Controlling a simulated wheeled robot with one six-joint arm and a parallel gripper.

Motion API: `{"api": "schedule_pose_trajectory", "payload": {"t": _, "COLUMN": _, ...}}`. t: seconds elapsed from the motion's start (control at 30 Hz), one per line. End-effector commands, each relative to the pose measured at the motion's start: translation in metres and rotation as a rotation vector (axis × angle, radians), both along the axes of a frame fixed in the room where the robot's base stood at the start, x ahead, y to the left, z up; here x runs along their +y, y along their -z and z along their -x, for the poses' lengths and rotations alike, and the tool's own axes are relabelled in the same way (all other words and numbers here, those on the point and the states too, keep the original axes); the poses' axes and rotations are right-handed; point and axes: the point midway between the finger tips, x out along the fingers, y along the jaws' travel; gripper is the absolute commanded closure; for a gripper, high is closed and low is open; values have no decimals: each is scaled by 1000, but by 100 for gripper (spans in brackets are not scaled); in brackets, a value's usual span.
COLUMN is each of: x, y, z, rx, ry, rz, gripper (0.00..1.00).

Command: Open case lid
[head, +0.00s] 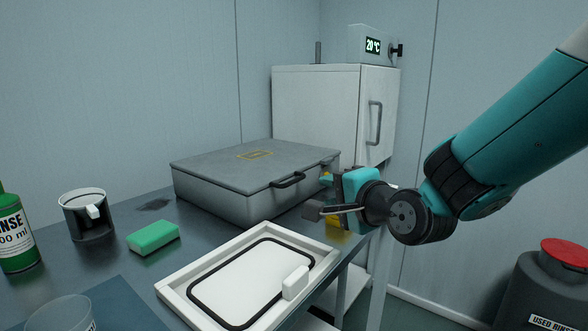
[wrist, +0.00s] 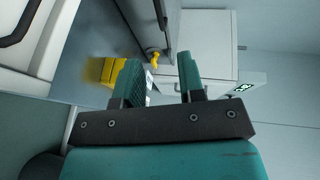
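The grey metal case (head: 235,200) stands on the dark bench with its flat lid (head: 220,162) down. A black handle (head: 288,180) is on its front; a dark handle-like bar (wrist: 160,12) shows at the top of the wrist view. My gripper (head: 320,196) is at the right of the case's front corner, apart from the handle. In the wrist view, its two teal fingers (wrist: 160,75) stand apart with nothing held between them. A small yellow knob (wrist: 153,56) shows beyond the fingers, by the case. My gripper partly hides the case's right end.
A white tray (head: 170,289) with a black ring lies in front of the case. A green sponge (head: 153,238), a mug (head: 87,215) and a green bottle (head: 14,235) stand left. A yellow block (wrist: 105,70) is near my fingers. A white cabinet (head: 315,110) stands behind.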

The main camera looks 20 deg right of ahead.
Motion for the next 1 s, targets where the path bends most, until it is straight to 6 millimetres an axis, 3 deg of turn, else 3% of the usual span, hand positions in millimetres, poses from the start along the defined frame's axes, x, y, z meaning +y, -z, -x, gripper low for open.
{"api": "schedule_pose_trajectory", "payload": {"t": 0.03, "x": 0, "y": -6, "z": -3, "rx": 8, "ry": 2, "rz": -1, "gripper": 64}}
{"api": "schedule_pose_trajectory", "payload": {"t": 0.57, "x": 5, "y": 4, "z": -38, "rx": 7, "ry": 16, "rz": -3, "gripper": 64}}
{"api": "schedule_pose_trajectory", "payload": {"t": 0.8, "x": 19, "y": 18, "z": -93, "rx": 1, "ry": 10, "rz": 1, "gripper": 64}}
{"api": "schedule_pose_trajectory", "payload": {"t": 1.0, "x": 26, "y": 27, "z": -127, "rx": 0, "ry": 12, "rz": 0, "gripper": 64}}
